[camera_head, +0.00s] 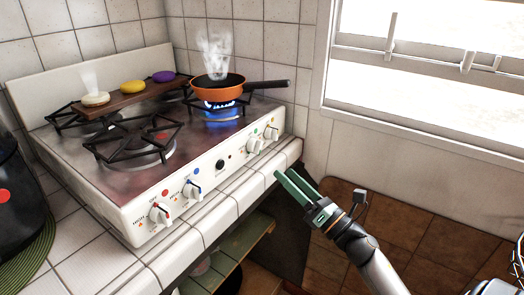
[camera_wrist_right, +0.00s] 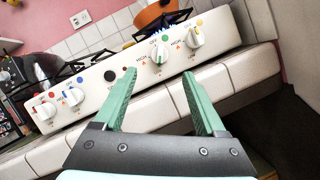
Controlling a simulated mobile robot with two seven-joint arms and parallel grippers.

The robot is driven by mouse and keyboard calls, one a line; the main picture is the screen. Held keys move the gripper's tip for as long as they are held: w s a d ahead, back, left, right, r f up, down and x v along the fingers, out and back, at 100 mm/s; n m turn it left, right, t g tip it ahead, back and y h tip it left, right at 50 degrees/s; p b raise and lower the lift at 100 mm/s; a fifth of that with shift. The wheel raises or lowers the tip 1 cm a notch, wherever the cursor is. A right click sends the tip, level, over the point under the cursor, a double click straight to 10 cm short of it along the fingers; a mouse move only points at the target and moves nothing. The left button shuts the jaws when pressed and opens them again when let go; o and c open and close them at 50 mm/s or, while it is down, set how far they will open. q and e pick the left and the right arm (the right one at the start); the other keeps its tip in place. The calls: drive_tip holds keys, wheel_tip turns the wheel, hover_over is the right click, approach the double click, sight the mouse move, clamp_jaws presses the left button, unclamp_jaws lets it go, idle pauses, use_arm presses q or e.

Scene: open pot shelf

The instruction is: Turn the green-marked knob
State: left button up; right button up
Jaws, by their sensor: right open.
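The green-marked knob (camera_head: 254,146) is a white knob on the front panel of the stove, under a green dot and left of the orange-marked knob (camera_head: 271,133). In the right wrist view the green-marked knob (camera_wrist_right: 159,53) shows ahead, roughly between the two fingertips, with the orange-marked knob (camera_wrist_right: 194,40) just to its right. My right gripper (camera_head: 284,173), with green fingers, is in front of the panel, below and right of the green-marked knob. Its jaws (camera_wrist_right: 156,74) are open and empty, apart from the knob. My left gripper is not in view.
An orange pan (camera_head: 218,93) steams over a lit blue flame (camera_head: 222,106) at the back right. Red-marked (camera_head: 160,212) and blue-marked (camera_head: 192,189) knobs and a black button (camera_head: 221,164) line the panel further left. A tiled counter edge (camera_head: 230,209) runs below the panel.

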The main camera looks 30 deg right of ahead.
sight(260, 149)
drive_tip(key=p+x, duration=0.1)
drive_tip(key=x, duration=0.9)
clamp_jaws()
idle(0.4)
